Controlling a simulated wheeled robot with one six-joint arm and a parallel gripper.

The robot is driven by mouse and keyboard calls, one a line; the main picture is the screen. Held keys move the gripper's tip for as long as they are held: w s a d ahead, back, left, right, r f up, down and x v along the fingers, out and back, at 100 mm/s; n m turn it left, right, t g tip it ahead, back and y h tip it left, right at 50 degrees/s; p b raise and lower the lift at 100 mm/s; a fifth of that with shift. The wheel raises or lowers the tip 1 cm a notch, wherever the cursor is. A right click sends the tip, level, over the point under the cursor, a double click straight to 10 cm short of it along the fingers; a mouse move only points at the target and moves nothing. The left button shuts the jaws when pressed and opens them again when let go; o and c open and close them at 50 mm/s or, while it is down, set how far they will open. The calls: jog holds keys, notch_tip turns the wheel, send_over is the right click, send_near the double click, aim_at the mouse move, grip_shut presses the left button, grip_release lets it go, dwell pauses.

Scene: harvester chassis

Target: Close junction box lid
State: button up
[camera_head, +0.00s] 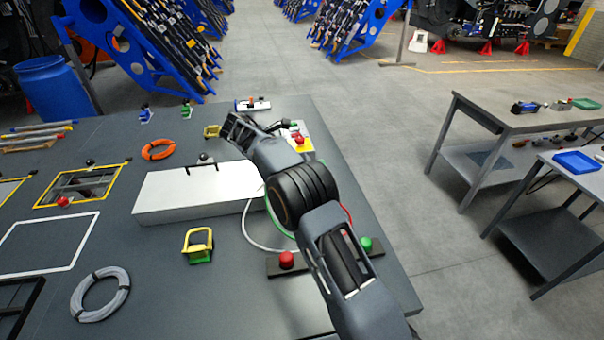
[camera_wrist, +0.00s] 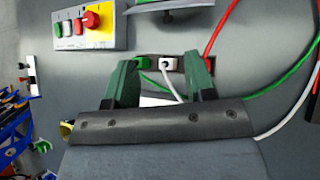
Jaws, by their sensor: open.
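A long, low white box (camera_head: 195,190), which looks like the junction box, lies on the dark table with a black knob-like part at its far edge. I cannot tell its lid's position. Green, white and red cables curve out by its right side. My gripper (camera_head: 236,130) is above the table beyond the box's far right corner. In the wrist view my gripper (camera_wrist: 160,72) has its two green fingers apart, with nothing held between them. Behind the fingers are a white plug (camera_wrist: 168,62) and green and red cables. A pale panel edge shows at the top.
A yellow-and-grey button panel (camera_wrist: 90,27) with a red button is near the gripper. A red-and-green button strip (camera_head: 286,260) lies at the table's near right. Workbenches stand right, across open floor.

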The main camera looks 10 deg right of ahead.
jog(key=a+f+b+x, duration=0.1)
jog(key=x, duration=0.4)
jog(key=f+x, duration=0.1)
jog(key=x, duration=0.5)
jog(key=a+f+b+x, duration=0.1)
jog(key=x, duration=0.5)
jog(key=shift+s+a+f+b, duration=0.15)
jog(key=shift+s+b, duration=0.15)
jog(key=shift+b, duration=0.05)
grip_shut()
